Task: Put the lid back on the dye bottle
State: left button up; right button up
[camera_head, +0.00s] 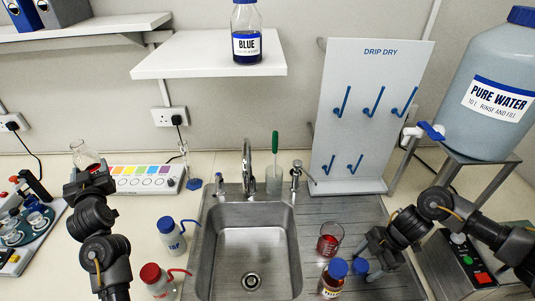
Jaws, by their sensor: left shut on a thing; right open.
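A beaker of red liquid (330,239) stands on the drainboard behind the small bottle. The sink (246,235) is empty. Wash bottles with a blue cap (172,238) and red cap (156,280) stand left of it. A drying rack (372,120) and water carboy (490,85) are behind right.

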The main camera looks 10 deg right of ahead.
aim_at(83, 160)
jog(key=shift+f, duration=0.1)
pick_arm(q)
jog(key=shift+s+r, duration=0.1)
pick_arm(e)
jog(key=c, duration=1)
jog(key=shift+c, duration=0.2)
pick_arm(q)
jog(key=shift+r, duration=0.1)
